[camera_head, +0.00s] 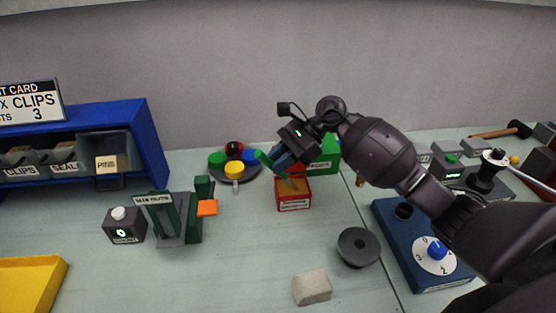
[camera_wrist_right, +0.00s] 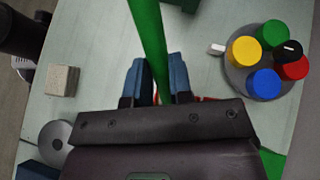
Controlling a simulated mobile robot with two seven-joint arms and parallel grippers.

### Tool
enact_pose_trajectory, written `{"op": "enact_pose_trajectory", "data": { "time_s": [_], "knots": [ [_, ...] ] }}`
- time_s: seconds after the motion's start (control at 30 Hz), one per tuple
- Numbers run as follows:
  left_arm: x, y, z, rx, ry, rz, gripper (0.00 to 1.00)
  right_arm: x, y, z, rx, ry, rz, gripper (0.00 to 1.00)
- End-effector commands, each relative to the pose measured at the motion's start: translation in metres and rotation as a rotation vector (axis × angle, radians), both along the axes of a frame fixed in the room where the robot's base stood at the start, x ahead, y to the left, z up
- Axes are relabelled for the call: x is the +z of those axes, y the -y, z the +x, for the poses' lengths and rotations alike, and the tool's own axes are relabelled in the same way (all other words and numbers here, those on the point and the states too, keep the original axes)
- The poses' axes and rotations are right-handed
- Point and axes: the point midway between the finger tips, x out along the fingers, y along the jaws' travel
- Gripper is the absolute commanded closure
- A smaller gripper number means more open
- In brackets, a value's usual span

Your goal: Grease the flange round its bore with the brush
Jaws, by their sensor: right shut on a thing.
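My right gripper (camera_head: 283,163) is shut on the green handle of the brush (camera_head: 264,158), above a small red open box (camera_head: 294,205) with orange stuff inside. The brush's lower end appears to reach down into or over this box; I cannot tell whether it touches the contents. In the right wrist view the green handle (camera_wrist_right: 147,35) runs between the two blue fingers (camera_wrist_right: 156,82); the brush's other end is hidden by the gripper body. The flange, a dark grey disc with a bore (camera_head: 348,258), lies flat on the table, apart from the gripper; it also shows in the wrist view (camera_wrist_right: 48,148). My left gripper is not in view.
A green box (camera_head: 326,152) stands behind the red one. A round tray with coloured caps (camera_head: 219,173) is to its left. A beige block (camera_head: 312,288) lies near the flange. A blue dial box (camera_head: 428,278) stands right, and a dark green stand (camera_head: 192,228) left.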

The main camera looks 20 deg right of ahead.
Motion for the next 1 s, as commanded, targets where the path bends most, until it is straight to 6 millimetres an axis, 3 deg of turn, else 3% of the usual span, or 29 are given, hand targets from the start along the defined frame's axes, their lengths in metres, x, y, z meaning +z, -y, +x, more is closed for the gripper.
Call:
{"op": "enact_pose_trajectory", "data": {
  "time_s": [1.0],
  "knots": [
    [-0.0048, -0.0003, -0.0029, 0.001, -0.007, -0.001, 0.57, -0.0023, -0.0002, -0.0005, 0.001, -0.003, 0.000, 1.00]
  ]
}}
